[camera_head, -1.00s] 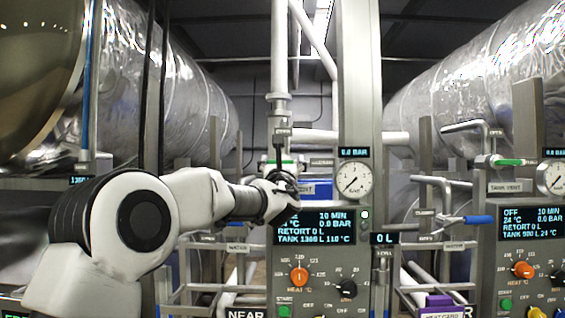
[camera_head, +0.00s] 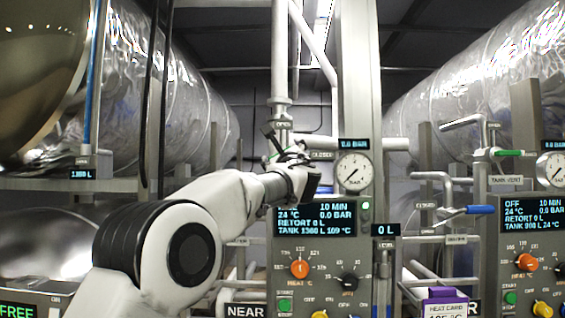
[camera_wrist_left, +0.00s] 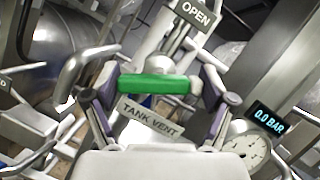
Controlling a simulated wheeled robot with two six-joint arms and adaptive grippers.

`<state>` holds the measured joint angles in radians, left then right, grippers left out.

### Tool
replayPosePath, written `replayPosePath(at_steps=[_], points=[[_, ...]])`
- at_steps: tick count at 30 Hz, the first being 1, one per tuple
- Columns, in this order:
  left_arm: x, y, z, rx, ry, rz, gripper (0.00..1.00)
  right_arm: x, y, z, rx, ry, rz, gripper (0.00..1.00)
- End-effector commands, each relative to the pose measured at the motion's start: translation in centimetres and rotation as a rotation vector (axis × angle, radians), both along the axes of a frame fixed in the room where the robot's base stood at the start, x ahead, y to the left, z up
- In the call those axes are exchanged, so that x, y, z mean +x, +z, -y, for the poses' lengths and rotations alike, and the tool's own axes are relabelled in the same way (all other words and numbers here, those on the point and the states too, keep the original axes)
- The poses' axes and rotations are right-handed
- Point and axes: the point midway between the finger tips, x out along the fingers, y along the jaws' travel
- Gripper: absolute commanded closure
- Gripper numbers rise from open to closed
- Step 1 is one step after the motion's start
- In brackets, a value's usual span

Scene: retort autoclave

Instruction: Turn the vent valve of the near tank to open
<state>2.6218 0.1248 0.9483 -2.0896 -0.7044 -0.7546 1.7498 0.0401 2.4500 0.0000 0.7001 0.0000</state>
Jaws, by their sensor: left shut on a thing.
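The vent valve's green handle (camera_wrist_left: 156,84) lies between the fingers of my left gripper (camera_wrist_left: 160,92), which is shut on it. Its TANK VENT label (camera_wrist_left: 150,118) is just below, slanted relative to the handle, and the OPEN sign (camera_wrist_left: 195,12) is above. In the head view my left gripper (camera_head: 296,172) is at the valve above the NEAR panel, hiding most of the handle; only a thin bit of green shows. The OPEN sign (camera_head: 282,125) and CLOSED sign (camera_head: 320,155) stand by the valve. My right gripper is in neither view.
The NEAR control panel (camera_head: 315,262) sits below the gripper, with a pressure gauge (camera_head: 354,171) to the right. A second panel (camera_head: 530,270) with its own green-handled vent (camera_head: 508,153) is at the right. Pipes and a blue handle (camera_head: 480,210) fill the space between.

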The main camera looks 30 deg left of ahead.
Motion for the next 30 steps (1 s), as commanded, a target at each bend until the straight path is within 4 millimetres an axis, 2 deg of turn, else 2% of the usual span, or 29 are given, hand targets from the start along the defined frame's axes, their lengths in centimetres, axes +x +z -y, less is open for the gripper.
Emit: replayPosePath(at_steps=[11,30], points=[[0.1,0.0,0.0,-0.303,-0.001,0.185,0.52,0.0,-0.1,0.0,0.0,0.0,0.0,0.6],[0.0,0.1,0.0,-0.777,-0.002,0.474,0.52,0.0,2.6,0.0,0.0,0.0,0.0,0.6]])
